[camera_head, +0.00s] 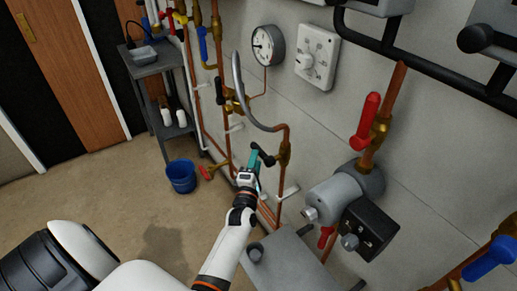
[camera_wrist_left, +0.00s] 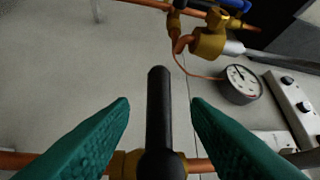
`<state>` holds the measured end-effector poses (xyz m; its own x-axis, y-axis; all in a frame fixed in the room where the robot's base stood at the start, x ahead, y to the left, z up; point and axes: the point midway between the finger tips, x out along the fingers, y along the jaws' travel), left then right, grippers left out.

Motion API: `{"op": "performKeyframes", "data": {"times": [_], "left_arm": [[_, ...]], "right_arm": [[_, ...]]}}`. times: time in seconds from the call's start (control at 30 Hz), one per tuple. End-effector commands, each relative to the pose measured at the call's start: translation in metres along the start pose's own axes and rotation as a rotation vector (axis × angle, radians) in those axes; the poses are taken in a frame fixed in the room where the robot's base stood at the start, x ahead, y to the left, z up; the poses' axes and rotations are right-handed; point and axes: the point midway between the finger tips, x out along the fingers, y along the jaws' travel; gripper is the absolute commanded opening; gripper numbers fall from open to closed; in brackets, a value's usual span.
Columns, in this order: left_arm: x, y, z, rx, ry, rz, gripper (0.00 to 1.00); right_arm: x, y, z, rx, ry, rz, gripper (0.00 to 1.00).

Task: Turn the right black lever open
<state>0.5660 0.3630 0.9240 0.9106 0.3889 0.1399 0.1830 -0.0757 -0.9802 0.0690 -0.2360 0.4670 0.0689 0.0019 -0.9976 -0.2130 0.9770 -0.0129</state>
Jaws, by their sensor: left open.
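The right black lever (camera_head: 264,156) sits on a brass valve (camera_head: 283,153) in a copper pipe on the wall. In the left wrist view the black lever (camera_wrist_left: 160,105) points up the picture, crosswise to the copper pipe. My left gripper (camera_head: 255,160) is at the lever. Its teal fingers (camera_wrist_left: 160,125) are open, one on each side of the lever, with a visible gap to each. The lever's round hub is at the bottom of that view, in front of the brass valve body (camera_wrist_left: 125,163). My right gripper is out of view.
A round gauge (camera_head: 268,45) and a white dial panel (camera_head: 317,57) hang above. A grey pump (camera_head: 335,198) and a red lever (camera_head: 366,120) are to the right. A curved grey pipe (camera_head: 240,85) passes above my gripper. A blue bucket (camera_head: 181,177) stands left.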

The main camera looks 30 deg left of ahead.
Motion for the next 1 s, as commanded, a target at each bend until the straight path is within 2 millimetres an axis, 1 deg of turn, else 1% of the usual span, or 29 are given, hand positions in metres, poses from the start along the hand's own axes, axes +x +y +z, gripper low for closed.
{"op": "performKeyframes", "data": {"times": [0.03, 0.1, 0.2, 0.3, 0.43, 0.67, 0.7, 0.77, 0.93, 0.97, 1.0], "left_arm": [[0.011, -0.002, 0.0, 0.001, 0.0, -0.001, 0.43], [0.023, -0.002, 0.0, 0.001, 0.0, 0.0, 0.43], [0.036, 0.0, 0.0, 0.002, 0.0, 0.001, 0.43], [0.045, 0.0, 0.0, 0.001, 0.0, 0.002, 0.43], [0.05, 0.001, 0.0, 0.001, 0.0, 0.002, 0.43], [0.05, 0.001, 0.0, 0.002, 0.0, 0.002, 0.43], [0.05, 0.001, 0.0, 0.002, 0.0, 0.002, 0.4], [0.05, 0.001, 0.0, 0.002, 0.0, 0.002, 0.3], [0.05, 0.001, 0.0, 0.002, 0.001, 0.002, 0.02], [0.05, 0.001, 0.0, 0.002, 0.001, 0.002, 0.0], [0.05, 0.001, 0.0, 0.002, 0.001, 0.002, 0.0]], "right_arm": [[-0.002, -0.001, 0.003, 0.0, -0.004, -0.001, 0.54], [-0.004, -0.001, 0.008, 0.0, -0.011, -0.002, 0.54], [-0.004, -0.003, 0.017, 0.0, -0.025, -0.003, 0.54], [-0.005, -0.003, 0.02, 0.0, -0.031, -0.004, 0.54], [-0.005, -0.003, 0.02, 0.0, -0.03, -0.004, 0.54], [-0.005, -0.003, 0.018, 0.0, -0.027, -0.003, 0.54], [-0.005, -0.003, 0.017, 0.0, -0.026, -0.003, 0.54], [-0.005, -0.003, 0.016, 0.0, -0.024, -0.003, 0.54], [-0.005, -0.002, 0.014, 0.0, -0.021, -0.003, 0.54], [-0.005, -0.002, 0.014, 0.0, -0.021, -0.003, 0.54], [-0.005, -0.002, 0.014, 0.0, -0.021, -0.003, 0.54]]}}
